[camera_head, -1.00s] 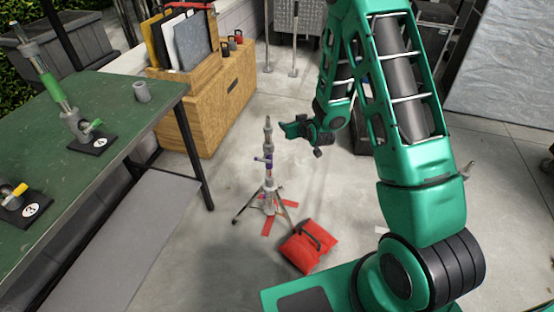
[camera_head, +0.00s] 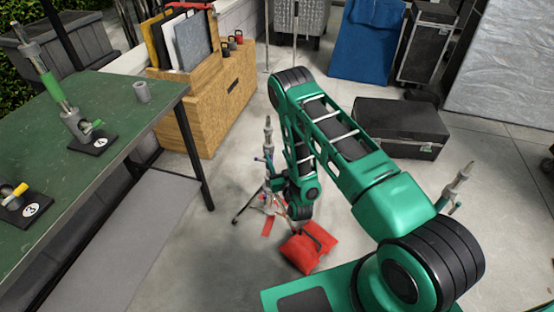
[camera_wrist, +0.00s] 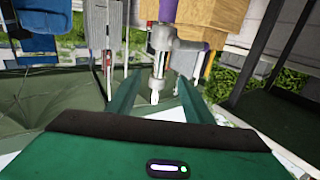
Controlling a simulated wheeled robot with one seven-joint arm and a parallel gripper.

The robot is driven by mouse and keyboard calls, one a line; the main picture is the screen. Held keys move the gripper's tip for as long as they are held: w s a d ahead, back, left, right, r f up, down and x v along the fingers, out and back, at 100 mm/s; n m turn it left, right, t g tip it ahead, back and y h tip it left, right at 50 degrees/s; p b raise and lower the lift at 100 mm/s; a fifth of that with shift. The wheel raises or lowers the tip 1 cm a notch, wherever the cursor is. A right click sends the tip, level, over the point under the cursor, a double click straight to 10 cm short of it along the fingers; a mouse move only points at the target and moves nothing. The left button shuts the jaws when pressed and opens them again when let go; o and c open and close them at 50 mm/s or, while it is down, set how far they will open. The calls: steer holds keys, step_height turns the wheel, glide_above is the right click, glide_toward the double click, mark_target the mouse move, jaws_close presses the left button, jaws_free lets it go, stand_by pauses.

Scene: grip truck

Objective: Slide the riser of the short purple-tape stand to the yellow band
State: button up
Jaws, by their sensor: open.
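The short purple-tape stand (camera_head: 268,140) stands upright on the floor in the middle of the head view. I cannot tell how far beyond the fingertips the riser lies, and I see no contact. I cannot make out the yellow band.
A red sandbag (camera_head: 305,250) lies by the stand's feet. A green table (camera_head: 120,90) with other fixtures is at left, a wooden cabinet (camera_head: 220,105) behind. A black case (camera_head: 400,125) and another stand (camera_head: 455,188) are at right. Open floor lies between.

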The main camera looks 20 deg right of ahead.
mark_target(269, 140)
steer(key=w, duration=1.3)
steer(key=shift+a, duration=0.1)
jaws_close()
steer(key=shift+r, duration=6.1)
steer(key=shift+o, duration=0.4)
jaws_free()
